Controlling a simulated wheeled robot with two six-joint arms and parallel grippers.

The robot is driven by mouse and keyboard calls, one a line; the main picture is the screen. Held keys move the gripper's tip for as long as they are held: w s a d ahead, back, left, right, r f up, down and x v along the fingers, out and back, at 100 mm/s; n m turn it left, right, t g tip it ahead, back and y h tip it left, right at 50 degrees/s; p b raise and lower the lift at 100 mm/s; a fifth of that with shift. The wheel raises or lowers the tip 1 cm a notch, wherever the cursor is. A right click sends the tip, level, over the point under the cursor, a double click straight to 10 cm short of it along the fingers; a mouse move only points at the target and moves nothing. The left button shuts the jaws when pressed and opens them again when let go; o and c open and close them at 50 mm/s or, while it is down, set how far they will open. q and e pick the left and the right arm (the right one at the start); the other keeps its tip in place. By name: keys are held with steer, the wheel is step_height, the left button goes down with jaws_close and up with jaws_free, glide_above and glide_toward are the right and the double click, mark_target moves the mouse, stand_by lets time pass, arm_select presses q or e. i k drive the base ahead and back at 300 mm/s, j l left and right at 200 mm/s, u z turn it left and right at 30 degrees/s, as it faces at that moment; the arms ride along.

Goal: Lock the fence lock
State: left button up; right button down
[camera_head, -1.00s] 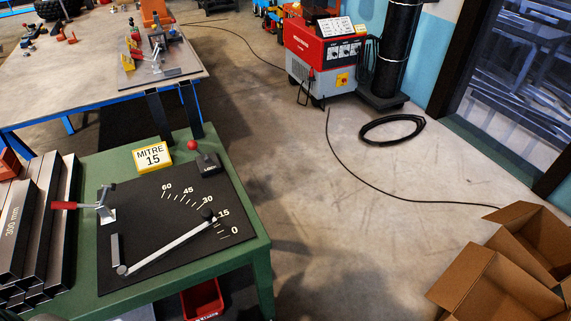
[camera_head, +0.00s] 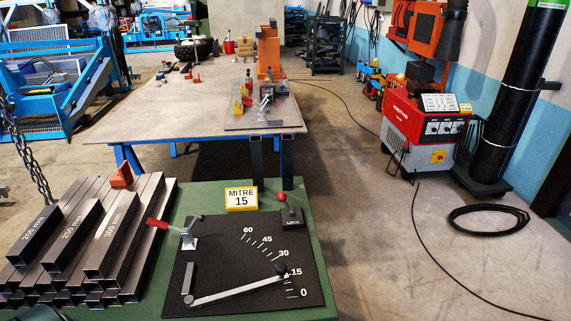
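The fence lock (camera_head: 290,216) is a small black block labelled LOCK, with a lever ending in a red ball knob (camera_head: 282,197). It stands at the back right of the black mitre plate (camera_head: 230,262) on the green table. The silver fence bar (camera_head: 240,292) lies across the plate, its black knob (camera_head: 281,270) near the 15 mark. A yellow sign (camera_head: 241,199) reads MITRE 15. A toggle clamp with a red handle (camera_head: 157,223) stands at the plate's left. Neither of my grippers is in view.
Steel tubes (camera_head: 95,237) marked with lengths are stacked at the left of the green table (camera_head: 325,262). A second table (camera_head: 170,128) with a clamp fixture stands behind. A red welder (camera_head: 425,125) and a coiled cable (camera_head: 490,218) are at the right. The floor between is clear.

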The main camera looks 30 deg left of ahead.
mark_target(281, 196)
steer(key=j+u, duration=0.1)
steer(key=u, duration=0.7)
steer(key=i+u, duration=0.15)
steer(key=u, duration=0.25)
steer(key=j, duration=0.1)
